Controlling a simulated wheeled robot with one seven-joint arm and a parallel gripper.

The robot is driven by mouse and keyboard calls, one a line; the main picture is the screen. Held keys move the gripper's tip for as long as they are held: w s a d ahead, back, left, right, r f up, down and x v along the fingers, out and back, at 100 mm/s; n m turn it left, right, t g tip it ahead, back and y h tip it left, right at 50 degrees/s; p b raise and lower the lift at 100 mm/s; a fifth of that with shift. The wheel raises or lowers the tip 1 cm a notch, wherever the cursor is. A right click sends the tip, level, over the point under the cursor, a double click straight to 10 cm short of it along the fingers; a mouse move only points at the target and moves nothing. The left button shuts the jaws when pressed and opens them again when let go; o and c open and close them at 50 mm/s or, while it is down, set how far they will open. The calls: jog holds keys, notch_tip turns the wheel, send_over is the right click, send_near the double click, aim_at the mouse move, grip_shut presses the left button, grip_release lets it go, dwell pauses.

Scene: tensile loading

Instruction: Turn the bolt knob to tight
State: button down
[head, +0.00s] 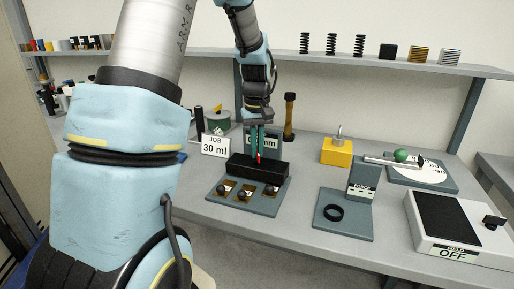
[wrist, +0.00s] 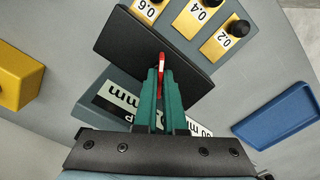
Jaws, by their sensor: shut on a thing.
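My gripper (head: 258,153) has teal fingers pointing down at a long black block (head: 242,167) on a grey base plate (head: 215,196). The fingers are closed on a narrow red piece (wrist: 162,60), seen from above in the wrist view between the fingertips (wrist: 161,72). The red piece is over the black block (wrist: 120,38), near its middle. It may be the bolt knob, but most of it is hidden by the fingers and no tight mark shows. Black round knobs on tan plates marked 0.2 (wrist: 220,42), 0.4 (wrist: 200,14) and 0.6 stand in front of the block.
A yellow block (head: 336,152), a stand with a black ring (head: 333,212) and a box reading "FIELD OFF" (head: 455,252) are to the right. A blue tray (wrist: 280,117) shows in the wrist view.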

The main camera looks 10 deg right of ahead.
jog(key=m+p, duration=0.1)
jog(key=m, duration=0.5)
jog(key=shift+m, duration=0.3)
jog(key=m+p, duration=0.1)
jog(key=m, duration=0.5)
dwell(0.4)
jog(key=c, duration=1)
grip_release()
jog(key=shift+r, duration=0.1)
notch_tip(320, 180, up, 11)
jog(key=b, duration=0.1)
jog(key=shift+f, duration=0.2)
